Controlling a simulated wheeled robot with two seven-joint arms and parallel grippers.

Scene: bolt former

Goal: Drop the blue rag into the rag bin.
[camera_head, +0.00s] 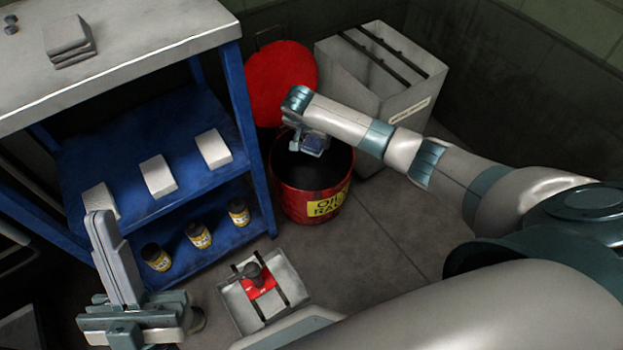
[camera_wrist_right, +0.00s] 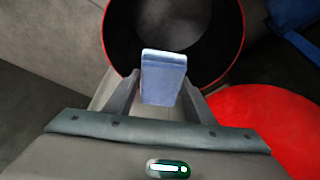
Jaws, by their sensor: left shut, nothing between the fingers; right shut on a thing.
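The blue rag (camera_wrist_right: 162,78) is a folded block held between the fingers of my right gripper (camera_wrist_right: 162,92). In the head view, my right gripper (camera_head: 304,146) holds the rag (camera_head: 315,144) over the mouth of the rag bin. The rag bin (camera_head: 300,205) is a round red can with a yellow label and a dark inside. In the right wrist view, the bin's red rim (camera_wrist_right: 243,30) lies beyond the rag. The bin's round red lid (camera_head: 280,78) stands open behind it. My left gripper (camera_head: 112,260) is shut and empty at the lower left.
A blue shelf unit (camera_head: 240,115) with a grey top stands left of the bin, holding white blocks and dark yellow-labelled jars. A grey slotted box (camera_head: 385,100) stands behind right. A tray (camera_head: 240,305) with a red item lies on the floor in front.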

